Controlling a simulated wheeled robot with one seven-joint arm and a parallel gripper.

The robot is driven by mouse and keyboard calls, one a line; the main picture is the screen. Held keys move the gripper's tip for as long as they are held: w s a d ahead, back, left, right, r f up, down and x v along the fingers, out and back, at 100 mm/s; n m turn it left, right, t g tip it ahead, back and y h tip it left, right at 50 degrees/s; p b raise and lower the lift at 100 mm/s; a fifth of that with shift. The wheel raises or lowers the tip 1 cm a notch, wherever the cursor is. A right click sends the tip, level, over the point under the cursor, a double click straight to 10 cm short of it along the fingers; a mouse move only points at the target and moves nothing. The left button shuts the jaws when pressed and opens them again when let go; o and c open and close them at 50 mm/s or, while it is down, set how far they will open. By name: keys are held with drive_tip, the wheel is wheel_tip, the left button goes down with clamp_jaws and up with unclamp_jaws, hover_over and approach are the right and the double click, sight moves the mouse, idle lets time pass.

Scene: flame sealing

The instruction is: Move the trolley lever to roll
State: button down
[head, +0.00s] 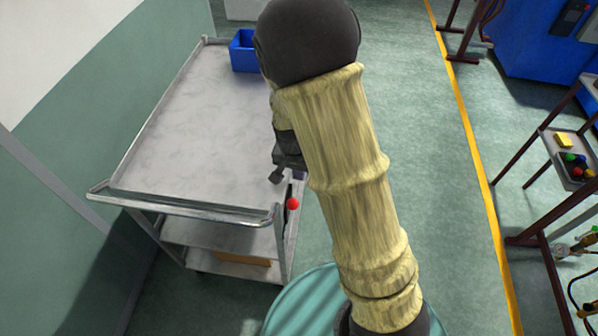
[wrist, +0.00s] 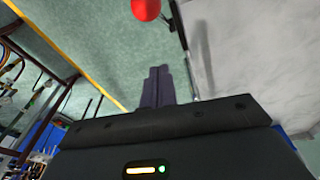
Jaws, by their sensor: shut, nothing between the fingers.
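The metal trolley (head: 190,110) stands at the left in the head view, against the wall. Its lever's red knob (head: 293,203) is at the trolley's near right corner, beside a dark plate on the side. In the wrist view the red knob (wrist: 146,9) shows at the top edge, beyond my fingertips and apart from them. My gripper (wrist: 158,72) is shut and empty, with its dark fingers together. In the head view it is just above the knob by the trolley's right edge, partly hidden by my arm. I cannot read any lever markings.
A blue bin (head: 244,52) sits at the far end of the trolley top. A brown item (head: 243,259) lies on the lower shelf. A rack (head: 562,150) with small items stands at the right, past a yellow floor line (head: 470,130). Green floor between is clear.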

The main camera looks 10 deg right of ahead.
drive_tip(key=s+r, duration=0.1)
drive_tip(key=s, duration=0.1)
drive_tip(key=s+a+r, duration=0.1)
drive_tip(key=s+r, duration=0.1)
drive_tip(key=s+a+r, duration=0.1)
drive_tip(key=s+r, duration=0.1)
drive_tip(key=shift+s+a+b, duration=0.25)
drive_tip(key=shift+s+b, duration=0.1)
drive_tip(key=shift+b, duration=0.05)
drive_tip(key=s+d+r+n+t+y, duration=0.1)
drive_tip(key=s+d+r+n, duration=0.3)
drive_tip(key=d, duration=0.4)
drive_tip(key=shift+s+d+r+n, duration=0.2)
drive_tip(key=shift+s+d+n, duration=0.2)
drive_tip(key=shift+s+n, duration=0.25)
drive_tip(key=shift+w, duration=0.25)
